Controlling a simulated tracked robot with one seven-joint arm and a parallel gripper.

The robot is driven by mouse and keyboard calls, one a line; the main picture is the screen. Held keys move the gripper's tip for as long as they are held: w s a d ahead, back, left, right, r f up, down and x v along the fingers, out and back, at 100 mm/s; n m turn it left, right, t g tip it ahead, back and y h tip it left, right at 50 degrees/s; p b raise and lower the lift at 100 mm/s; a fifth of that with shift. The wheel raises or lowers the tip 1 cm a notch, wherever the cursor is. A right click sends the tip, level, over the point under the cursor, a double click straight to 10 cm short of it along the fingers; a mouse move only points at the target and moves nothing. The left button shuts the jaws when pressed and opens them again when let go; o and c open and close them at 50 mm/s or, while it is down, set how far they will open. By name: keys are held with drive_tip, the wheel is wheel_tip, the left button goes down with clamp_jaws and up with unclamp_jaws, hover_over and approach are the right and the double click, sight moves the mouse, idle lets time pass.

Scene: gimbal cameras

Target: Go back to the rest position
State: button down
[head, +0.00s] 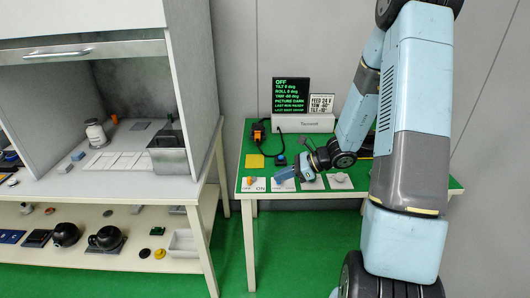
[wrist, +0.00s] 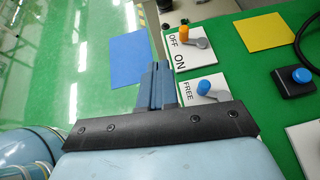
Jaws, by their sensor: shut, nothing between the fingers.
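My gripper (head: 283,174) is over the front edge of the green-topped table, low above the row of control plates. In the wrist view its two fingers (wrist: 158,68) are shut together and hold nothing. Beside them is a white OFF/ON plate (wrist: 188,62) with an orange-tipped lever (wrist: 183,33) turned toward OFF. Nearer is a FREE plate (wrist: 189,99) with a blue-tipped lever (wrist: 204,87), partly hidden by my gripper. I cannot tell whether the fingers touch either plate.
A black screen (head: 291,97) reading OFF stands at the table's back, beside a small sign (head: 321,103). A black box with a blue button (head: 281,160), cables and a yellow square (head: 255,161) lie behind my gripper. A hooded bench (head: 110,187) stands left, across a green floor gap.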

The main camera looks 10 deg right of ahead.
drive_tip(key=s+d+r+n+t+h, duration=0.1)
drive_tip(key=s+r+n+h, duration=0.4)
drive_tip(key=s+r+n, duration=0.5)
drive_tip(key=s+d+r+n+t+h, duration=0.1)
drive_tip(key=s+d+r+n+h, duration=0.2)
drive_tip(key=s+r+n+h, duration=0.3)
drive_tip(key=s+r+n, duration=0.2)
drive_tip(key=s+r, duration=0.2)
drive_tip(key=r, duration=0.2)
drive_tip(key=s+r+n, duration=0.3)
drive_tip(key=s+r, duration=0.1)
drive_tip(key=r, duration=0.3)
drive_tip(key=shift+s+r+h, duration=0.25)
drive_tip(key=shift+s+h, duration=0.05)
drive_tip(key=shift+s, duration=0.1)
